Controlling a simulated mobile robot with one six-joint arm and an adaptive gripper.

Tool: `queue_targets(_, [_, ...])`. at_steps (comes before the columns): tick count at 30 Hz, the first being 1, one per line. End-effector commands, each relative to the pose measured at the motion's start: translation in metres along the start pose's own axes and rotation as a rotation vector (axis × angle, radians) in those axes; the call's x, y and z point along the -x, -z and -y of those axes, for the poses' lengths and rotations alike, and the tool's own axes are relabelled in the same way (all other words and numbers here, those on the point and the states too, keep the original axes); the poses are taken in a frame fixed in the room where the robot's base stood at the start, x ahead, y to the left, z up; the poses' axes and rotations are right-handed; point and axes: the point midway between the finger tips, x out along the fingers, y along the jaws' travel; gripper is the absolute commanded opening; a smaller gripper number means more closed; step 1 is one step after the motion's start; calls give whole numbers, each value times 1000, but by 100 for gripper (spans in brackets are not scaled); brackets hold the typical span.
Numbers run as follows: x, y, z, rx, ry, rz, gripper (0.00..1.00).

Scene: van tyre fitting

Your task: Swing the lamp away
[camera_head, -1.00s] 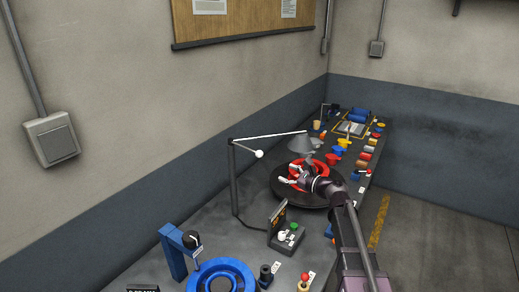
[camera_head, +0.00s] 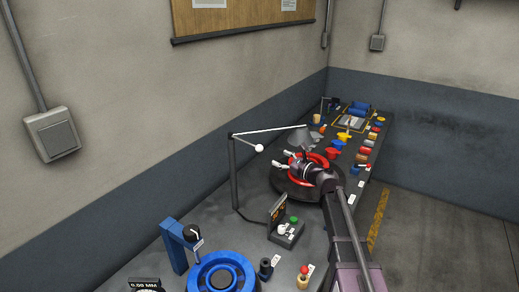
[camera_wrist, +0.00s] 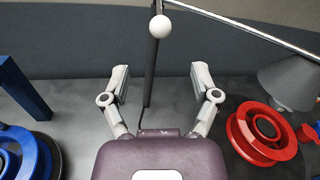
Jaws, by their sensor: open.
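The lamp (camera_head: 233,175) has a dark upright post at the back of the bench, a thin white arm and a grey cone shade (camera_head: 302,138). A white ball knob (camera_head: 259,148) hangs from the arm. The shade is above the red wheel rim (camera_head: 333,155) and partly behind my gripper. My gripper (camera_head: 281,159) is open and empty, to the right of the knob and apart from it. In the wrist view the knob (camera_wrist: 160,27) is ahead of the fingers (camera_wrist: 160,82), nearly centred between them, with the post behind. The shade (camera_wrist: 290,82) is at the right there.
A control box (camera_head: 287,231) with a green button and a small upright screen stands in front of the lamp post. A blue wheel (camera_head: 222,273) and blue stand (camera_head: 174,248) are at the near left. Several coloured items line the far right bench edge.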

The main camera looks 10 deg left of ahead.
Motion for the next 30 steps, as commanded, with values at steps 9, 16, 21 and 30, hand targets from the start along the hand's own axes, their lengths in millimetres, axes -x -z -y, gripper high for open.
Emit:
queue_targets(9, [-51,0,1,0,-1,0,78])
queue_targets(16, [-84,0,1,0,-1,0,78])
queue_targets(21, [-101,0,1,0,-1,0,78])
queue_targets(30, [-110,0,0,0,0,0,78])
